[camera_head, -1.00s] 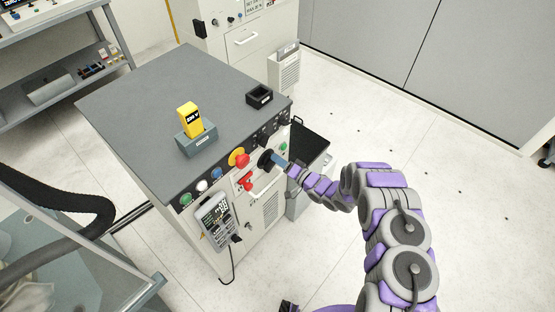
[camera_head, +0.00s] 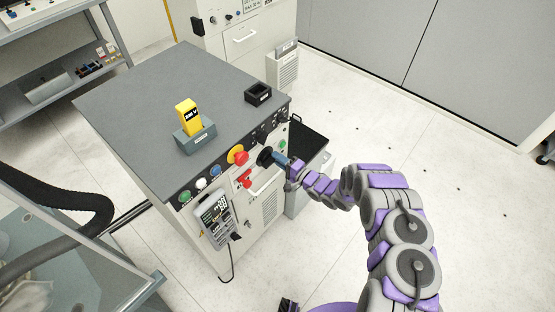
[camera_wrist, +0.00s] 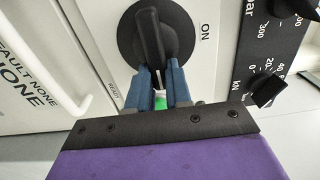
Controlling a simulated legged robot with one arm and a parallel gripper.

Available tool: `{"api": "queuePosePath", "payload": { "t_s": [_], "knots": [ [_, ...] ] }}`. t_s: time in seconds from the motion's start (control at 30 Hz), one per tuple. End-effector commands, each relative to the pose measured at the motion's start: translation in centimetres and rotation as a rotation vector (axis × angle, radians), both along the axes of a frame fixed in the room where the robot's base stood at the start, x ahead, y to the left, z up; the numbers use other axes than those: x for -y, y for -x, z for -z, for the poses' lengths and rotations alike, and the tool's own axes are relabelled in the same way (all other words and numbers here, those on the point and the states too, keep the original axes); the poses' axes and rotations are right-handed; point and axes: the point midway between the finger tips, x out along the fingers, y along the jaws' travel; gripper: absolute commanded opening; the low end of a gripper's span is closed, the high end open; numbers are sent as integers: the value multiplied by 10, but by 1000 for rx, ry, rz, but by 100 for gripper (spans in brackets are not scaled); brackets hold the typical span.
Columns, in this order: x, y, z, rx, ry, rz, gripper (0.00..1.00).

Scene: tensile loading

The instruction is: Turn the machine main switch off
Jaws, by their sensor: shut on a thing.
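The main switch is a large black rotary knob (camera_wrist: 151,32) with a raised bar handle, on the machine's white front panel. In the wrist view its bar stands nearly upright, tilted slightly. The word ON is printed to its right and a small READY label lies below left. In the head view the black knob (camera_head: 265,157) is to the right of the red and yellow emergency stop. My gripper (camera_wrist: 158,73) has its blue fingers closed on the lower end of the bar. It also shows in the head view (camera_head: 281,160), reaching in from the right.
A green button (camera_wrist: 160,102) shows partly between the fingers. A white handle (camera_wrist: 75,60) stands out left of the knob. Smaller black dials (camera_wrist: 268,90) are at right. In the head view a control pendant (camera_head: 213,217) hangs on the front, and a red emergency stop (camera_head: 241,158) is close left.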

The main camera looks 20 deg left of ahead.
Motion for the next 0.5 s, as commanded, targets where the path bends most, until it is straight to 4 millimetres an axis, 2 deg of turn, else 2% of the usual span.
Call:
{"api": "queuePosePath", "payload": {
  "t_s": [0.03,0.33,0.37,0.5],
  "knots": [
    [6,-4,3,-8,4,15,0],
    [6,-4,4,-11,5,17,0],
    [6,-4,4,-11,5,17,20],
    [5,-3,3,-9,4,13,33]
  ]
}}
